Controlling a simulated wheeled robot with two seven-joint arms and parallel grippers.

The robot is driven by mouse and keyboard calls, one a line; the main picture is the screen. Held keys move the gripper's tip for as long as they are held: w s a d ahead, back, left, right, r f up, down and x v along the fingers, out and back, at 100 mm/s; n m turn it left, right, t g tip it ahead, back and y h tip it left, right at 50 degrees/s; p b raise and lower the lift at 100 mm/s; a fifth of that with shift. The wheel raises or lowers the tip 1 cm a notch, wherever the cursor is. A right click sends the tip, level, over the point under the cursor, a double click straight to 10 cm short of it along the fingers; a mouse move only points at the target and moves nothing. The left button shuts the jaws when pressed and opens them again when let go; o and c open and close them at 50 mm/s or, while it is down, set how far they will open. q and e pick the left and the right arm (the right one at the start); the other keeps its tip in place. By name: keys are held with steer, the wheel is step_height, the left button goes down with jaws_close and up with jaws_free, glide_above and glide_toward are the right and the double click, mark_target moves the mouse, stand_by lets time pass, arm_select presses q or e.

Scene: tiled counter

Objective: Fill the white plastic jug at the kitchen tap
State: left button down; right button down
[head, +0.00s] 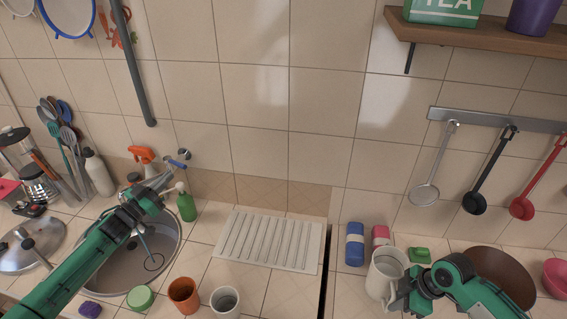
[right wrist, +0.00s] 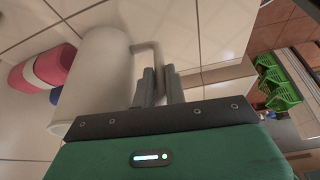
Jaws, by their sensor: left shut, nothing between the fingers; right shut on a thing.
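The white jug (head: 383,272) is upright at the right part of the counter. My right gripper (head: 402,290) is shut on its handle; in the right wrist view the fingers (right wrist: 160,85) close around the handle beside the jug's body (right wrist: 95,80). Whether the jug touches the counter is hard to tell. The round metal sink (head: 105,278) is at left, partly hidden by my left arm. My left gripper (head: 165,182) is shut and empty, close to the tap's blue lever (head: 177,164) behind the sink. A thin streak (head: 144,241) shows over the basin; I cannot tell whether it is water.
A white draining board (head: 268,241) lies between sink and jug, with a dark gap right of it. A brown cup (head: 184,295) and white cup (head: 225,302) stand in front. A green soap bottle (head: 186,204) stands beside the sink.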

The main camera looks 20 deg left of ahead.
arm_select(q)
steer(key=x, duration=0.3)
steer(key=shift+b, duration=0.35)
steer(key=w+y, duration=0.1)
steer(key=w+d+n+y, duration=0.1)
steer(key=shift+d+y, duration=0.25)
steer(key=shift+y, duration=0.15)
stand_by(0.5)
